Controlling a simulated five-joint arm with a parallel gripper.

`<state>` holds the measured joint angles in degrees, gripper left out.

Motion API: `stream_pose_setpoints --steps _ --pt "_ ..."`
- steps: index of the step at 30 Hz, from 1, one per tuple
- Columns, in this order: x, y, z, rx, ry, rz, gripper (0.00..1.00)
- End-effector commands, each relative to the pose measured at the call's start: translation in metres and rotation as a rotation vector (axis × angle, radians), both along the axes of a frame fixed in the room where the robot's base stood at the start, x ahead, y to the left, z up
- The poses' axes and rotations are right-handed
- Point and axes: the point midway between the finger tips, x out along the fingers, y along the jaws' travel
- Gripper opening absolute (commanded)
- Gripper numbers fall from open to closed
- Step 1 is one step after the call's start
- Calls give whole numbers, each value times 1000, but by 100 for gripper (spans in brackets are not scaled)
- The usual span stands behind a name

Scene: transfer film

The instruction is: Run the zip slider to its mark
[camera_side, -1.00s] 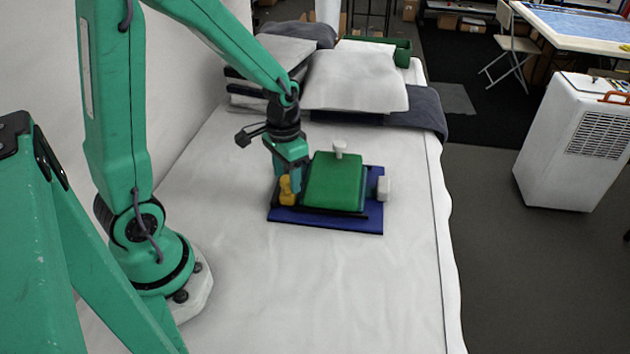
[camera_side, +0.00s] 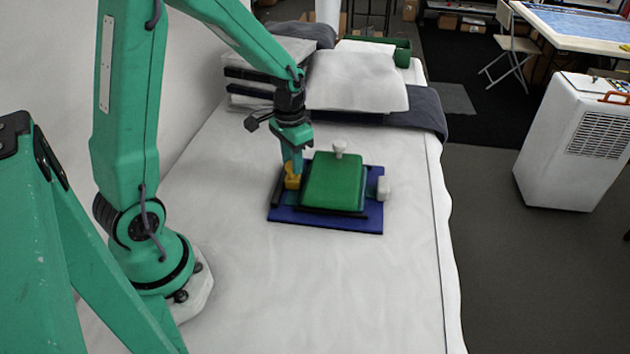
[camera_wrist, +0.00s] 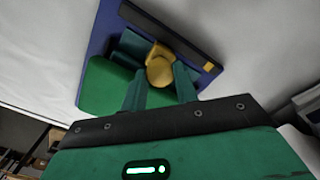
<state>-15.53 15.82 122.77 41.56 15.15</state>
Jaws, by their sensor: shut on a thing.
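The yellow zip slider (camera_side: 292,182) sits at the left side of the green pad (camera_side: 333,182) on a blue board (camera_side: 325,222). My gripper (camera_side: 293,163) comes down on it from above. In the wrist view my gripper (camera_wrist: 160,75) has one finger on either side of the yellow slider (camera_wrist: 160,67) and is shut on it. A dark rail (camera_wrist: 160,28) runs beside the slider. A small yellow-orange patch, seemingly the mark (camera_wrist: 208,67), is on the rail near its right end in the wrist view, apart from the slider. The fingers hide part of the slider.
A white knob (camera_side: 339,149) stands behind the green pad and a white block (camera_side: 383,188) at the board's right. Pillows (camera_side: 355,80) and folded cloths lie at the far end of the white surface (camera_side: 260,290). The surface in front of the board is clear.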

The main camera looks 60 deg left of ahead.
Motion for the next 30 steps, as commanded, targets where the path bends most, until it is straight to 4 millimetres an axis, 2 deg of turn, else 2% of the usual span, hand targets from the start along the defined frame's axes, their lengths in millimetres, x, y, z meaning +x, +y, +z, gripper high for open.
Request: stream_pose_setpoints --steps 12,17,26,27,30 --pt "45 44 1 2 -7 0 0" --pt "52 51 1 3 -8 -2 0" --pt "52 51 1 3 -8 -2 0" --pt "52 51 1 3 -8 -2 37" --pt "51 51 1 2 -7 -2 52"
